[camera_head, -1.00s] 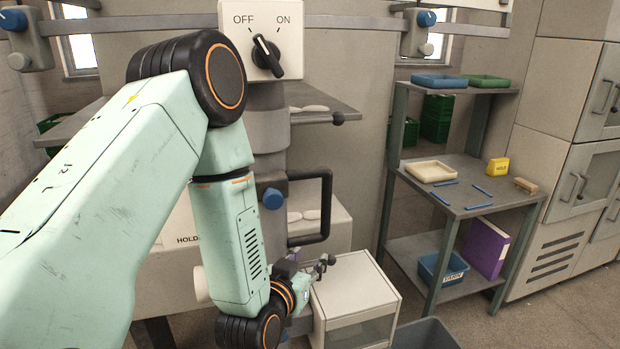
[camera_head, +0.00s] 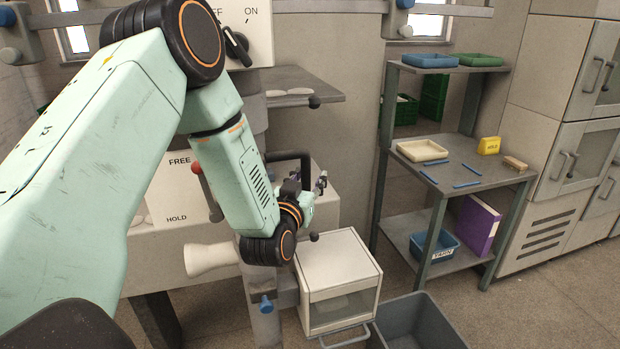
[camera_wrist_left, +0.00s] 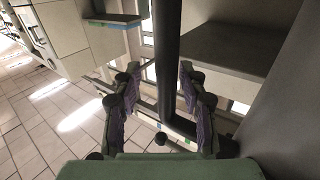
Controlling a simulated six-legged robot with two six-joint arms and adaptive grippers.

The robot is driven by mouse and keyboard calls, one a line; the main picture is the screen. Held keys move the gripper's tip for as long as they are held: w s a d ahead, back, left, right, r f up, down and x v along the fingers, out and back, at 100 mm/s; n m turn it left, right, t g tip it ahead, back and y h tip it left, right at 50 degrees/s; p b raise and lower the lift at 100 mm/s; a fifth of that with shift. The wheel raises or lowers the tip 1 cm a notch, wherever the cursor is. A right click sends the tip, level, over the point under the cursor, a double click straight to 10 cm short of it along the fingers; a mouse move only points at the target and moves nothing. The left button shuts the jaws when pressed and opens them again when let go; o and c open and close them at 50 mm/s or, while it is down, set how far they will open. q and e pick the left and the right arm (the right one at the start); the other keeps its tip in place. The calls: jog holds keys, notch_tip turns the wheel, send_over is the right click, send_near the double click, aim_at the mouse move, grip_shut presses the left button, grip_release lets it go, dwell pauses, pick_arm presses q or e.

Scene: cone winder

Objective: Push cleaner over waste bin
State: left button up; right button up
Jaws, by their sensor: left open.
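My left gripper (camera_head: 308,183) is open, in front of a black looped handle (camera_head: 306,156) on the machine. In the left wrist view, a dark bar (camera_wrist_left: 167,50) runs between the two spread fingers (camera_wrist_left: 158,80); I cannot tell whether they touch it. I take the handle as part of the cleaner, but its body is largely hidden behind my arm. The grey waste bin (camera_head: 457,335) stands open on the floor at the bottom, right of a white box (camera_head: 345,262) and cut by the picture edge. My right gripper is not in view.
The white box, with a front handle, stands below my gripper. A grey shelf rack (camera_head: 470,182) with trays and blue sticks stands at the right. A pale cone (camera_head: 205,262) lies behind my forearm. Floor is open right of the bin.

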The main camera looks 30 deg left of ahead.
pick_arm(q)
jog(key=shift+w+a+f, duration=0.1)
jog(key=shift+a+f, duration=0.15)
jog(key=shift+a, duration=0.2)
jog(key=shift+w+a+f, duration=0.1)
jog(key=shift+a+f, duration=0.1)
jog(key=shift+a, duration=0.25)
jog(key=shift+c, duration=0.6)
jog(key=shift+s+d+r, duration=0.1)
jog(key=shift+d+r, duration=0.1)
jog(key=shift+d, duration=0.25)
jog(key=shift+s+d+r, duration=0.1)
jog(key=shift+d+r, duration=0.1)
jog(key=shift+d, duration=0.2)
jog(key=c, duration=0.4)
jog(key=shift+a+f, duration=0.2)
jog(key=shift+a, duration=0.25)
grip_shut()
jog(key=shift+d, duration=0.15)
